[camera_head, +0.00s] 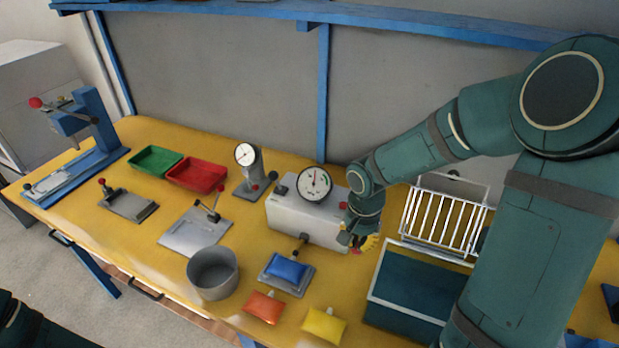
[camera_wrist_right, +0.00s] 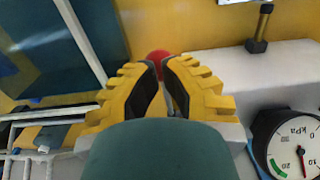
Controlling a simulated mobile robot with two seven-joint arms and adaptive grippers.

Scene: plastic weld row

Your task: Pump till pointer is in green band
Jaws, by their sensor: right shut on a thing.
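The white box (camera_head: 300,218) stands at the middle of the yellow table with a round pressure gauge (camera_head: 314,184) on it. In the right wrist view the gauge (camera_wrist_right: 288,145) is cut off at the edge; its red pointer appears near the 10 mark, apart from the green band near 20. My right gripper (camera_head: 357,242) is at the box's right end. In the right wrist view my right gripper (camera_wrist_right: 161,75) is shut on a red knob (camera_wrist_right: 158,62), partly hidden between the yellow-ribbed fingers. My left gripper is out of view.
A blue pouch (camera_head: 287,269) lies on a grey plate before the box. An orange pouch (camera_head: 263,307), a yellow pouch (camera_head: 324,325) and a grey pot (camera_head: 212,273) are in front. A teal bin (camera_head: 410,285) and white rack (camera_head: 443,219) stand right of the gripper.

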